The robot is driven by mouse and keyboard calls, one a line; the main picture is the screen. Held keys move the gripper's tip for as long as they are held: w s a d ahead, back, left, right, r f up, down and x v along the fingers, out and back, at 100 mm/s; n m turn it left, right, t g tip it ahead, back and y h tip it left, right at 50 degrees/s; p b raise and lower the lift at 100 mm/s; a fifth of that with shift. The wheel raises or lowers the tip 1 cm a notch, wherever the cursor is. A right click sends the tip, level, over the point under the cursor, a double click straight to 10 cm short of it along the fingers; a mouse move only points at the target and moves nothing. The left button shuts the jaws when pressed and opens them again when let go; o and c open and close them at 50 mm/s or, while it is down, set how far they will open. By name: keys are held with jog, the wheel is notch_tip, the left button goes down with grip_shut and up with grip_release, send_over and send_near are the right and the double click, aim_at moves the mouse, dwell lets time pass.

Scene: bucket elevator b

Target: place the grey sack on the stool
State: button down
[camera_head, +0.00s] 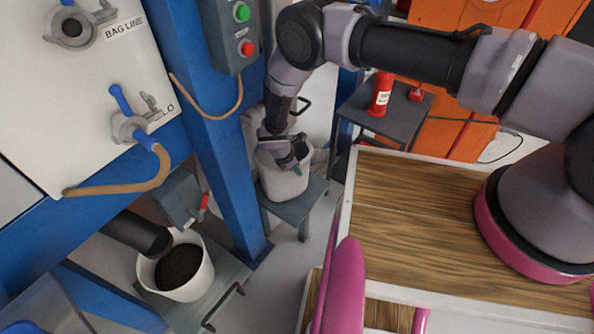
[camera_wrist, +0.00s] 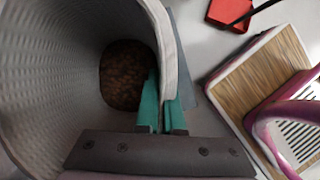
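The grey sack (camera_head: 284,184) is an upright, open-topped, pale woven container near the middle of the head view. It stands over a low grey stool (camera_head: 311,198); its base appears to touch the stool top, but contact is not clear. My gripper (camera_head: 297,165) reaches down to the sack's right rim. In the wrist view, the sack (camera_wrist: 50,75) fills the left side, with brown grainy contents at its bottom. The teal fingers of my gripper (camera_wrist: 162,108) straddle the rim, one inside and one outside, and close on the wall.
A white bucket (camera_head: 198,284) with dark material stands under a black spout at lower left. A blue post (camera_head: 215,130) stands left of the sack. A grey side table (camera_head: 405,120) with a red canister (camera_head: 380,95) is at right. My wooden deck fills the lower right.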

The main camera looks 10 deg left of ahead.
jog(key=shift+f, duration=0.1)
jog(key=c, duration=1.1)
grip_release()
jog(key=shift+o, duration=0.2)
jog(key=v, duration=0.7)
jog(key=shift+r, duration=0.25)
